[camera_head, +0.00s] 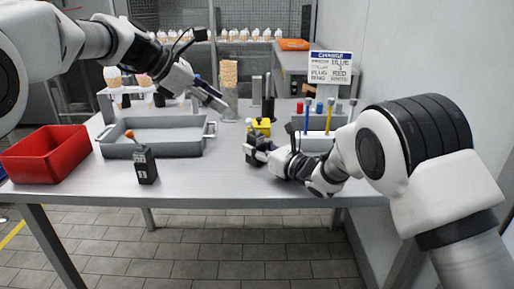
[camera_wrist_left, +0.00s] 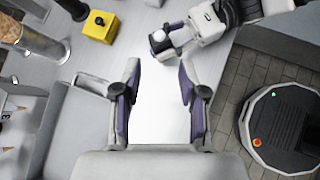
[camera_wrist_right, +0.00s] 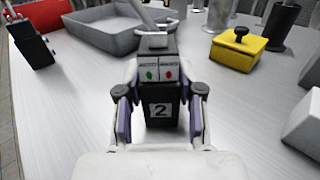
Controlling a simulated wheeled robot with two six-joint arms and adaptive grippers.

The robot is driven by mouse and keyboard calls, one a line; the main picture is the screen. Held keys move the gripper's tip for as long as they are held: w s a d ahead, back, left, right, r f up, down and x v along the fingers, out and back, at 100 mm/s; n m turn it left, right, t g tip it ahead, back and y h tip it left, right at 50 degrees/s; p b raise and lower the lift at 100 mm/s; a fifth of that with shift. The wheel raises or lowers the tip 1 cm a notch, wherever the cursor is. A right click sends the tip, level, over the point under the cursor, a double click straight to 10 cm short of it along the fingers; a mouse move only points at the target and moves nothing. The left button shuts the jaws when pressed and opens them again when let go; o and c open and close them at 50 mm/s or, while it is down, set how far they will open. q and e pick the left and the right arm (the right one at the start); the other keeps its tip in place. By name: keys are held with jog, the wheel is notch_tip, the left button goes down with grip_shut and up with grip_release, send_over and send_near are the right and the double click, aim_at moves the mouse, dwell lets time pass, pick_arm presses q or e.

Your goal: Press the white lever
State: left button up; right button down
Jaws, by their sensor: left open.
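The white lever shows as a round white knob (camera_wrist_left: 158,36) on a dark box in the left wrist view. This black box (camera_wrist_right: 162,112), marked 2 with red and green labels, stands upright on the table. In the right wrist view its lever (camera_wrist_right: 152,42) rises from the top. My right gripper (camera_head: 255,150) is shut on the box, a finger at each side. My left gripper (camera_head: 222,105) is open and empty, raised above the table to the left of the box. Its fingers (camera_wrist_left: 159,68) point down with bare table between them.
Another black box (camera_head: 146,166) with an orange knob stands in front of the grey tray (camera_head: 160,150). A red bin (camera_head: 45,155) is at the left. A yellow box with a black knob (camera_head: 261,126) stands behind my right gripper. A sign (camera_head: 330,66) stands at the back.

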pick_arm(q)
jog(key=c, duration=0.5)
jog(key=shift+m, duration=0.3)
grip_shut()
pick_arm(e)
jog(key=shift+d, duration=0.15)
jog(key=shift+a, duration=0.35)
jog(key=shift+d, duration=0.35)
pick_arm(q)
jog(key=s+a+f+t+h, duration=0.1)
jog(key=a+f+h, duration=0.3)
jog(key=a+f, duration=0.2)
jog(key=shift+s+a+f, duration=0.15)
jog(key=shift+s+a, duration=0.25)
jog(key=shift+a, duration=0.5)
pick_arm(e)
jog(key=shift+a, duration=0.15)
